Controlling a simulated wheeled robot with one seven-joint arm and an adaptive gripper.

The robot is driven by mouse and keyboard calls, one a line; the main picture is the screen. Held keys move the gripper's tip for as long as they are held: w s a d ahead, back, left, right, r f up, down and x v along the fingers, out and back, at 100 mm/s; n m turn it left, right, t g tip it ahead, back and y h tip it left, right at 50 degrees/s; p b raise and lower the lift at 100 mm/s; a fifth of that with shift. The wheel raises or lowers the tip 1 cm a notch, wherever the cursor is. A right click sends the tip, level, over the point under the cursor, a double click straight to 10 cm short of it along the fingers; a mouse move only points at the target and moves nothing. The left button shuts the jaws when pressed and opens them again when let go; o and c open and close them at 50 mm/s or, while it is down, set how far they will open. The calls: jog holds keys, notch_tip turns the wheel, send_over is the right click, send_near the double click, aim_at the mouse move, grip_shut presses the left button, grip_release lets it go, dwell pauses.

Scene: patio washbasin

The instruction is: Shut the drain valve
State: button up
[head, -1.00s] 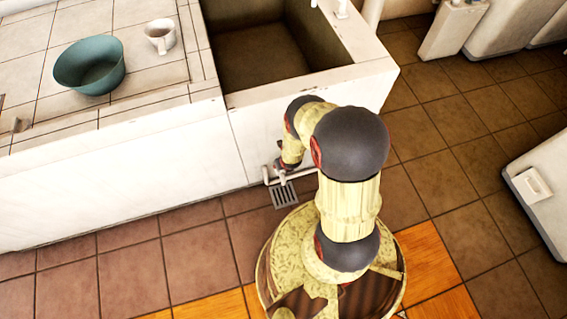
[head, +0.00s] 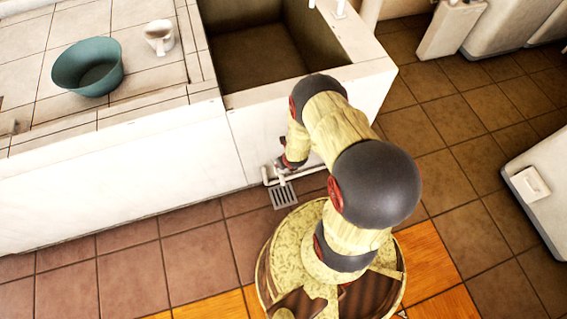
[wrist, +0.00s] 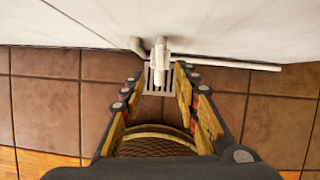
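The drain valve (wrist: 160,48) is a pale fitting on a white pipe low on the basin's wall, at the top middle of the wrist view. Its lever position is hard to make out. My gripper (wrist: 161,78) is open, with one finger on each side of the view and the valve ahead, between the fingertip lines. Nothing is held between the fingers. I cannot tell whether either fingertip touches the valve. In the head view, the white pipe (head: 308,172) shows at the wall's foot. My arm largely hides the valve and gripper there.
A floor grate (head: 284,195) lies below the pipe. The white basin block has a deep sink (head: 260,55) above. A teal bowl (head: 88,68) and white mug (head: 159,38) stand on the tiled counter. A white box (head: 540,190) stands at right. Tiled floor between is clear.

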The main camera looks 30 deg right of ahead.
dwell(0.3)
jog(key=w+f+n+g+p, duration=0.1)
jog(key=n+p, duration=0.1)
jog(key=n, duration=1)
jog(key=w+f+n+g+p, duration=0.1)
jog(key=w+n+g+p, duration=0.1)
jog(key=n, duration=0.9)
jog(key=w+f+n+g+p, duration=0.1)
jog(key=n+p, duration=0.3)
jog(key=n, duration=0.8)
jog(key=shift+w+d+n+y, duration=0.3)
jog(key=shift+w+d, duration=0.1)
jog(key=shift+w, duration=0.15)
jog(key=shift+f, duration=0.4)
jog(key=shift+f+b, duration=2.1)
jog(key=shift+f, duration=1.45)
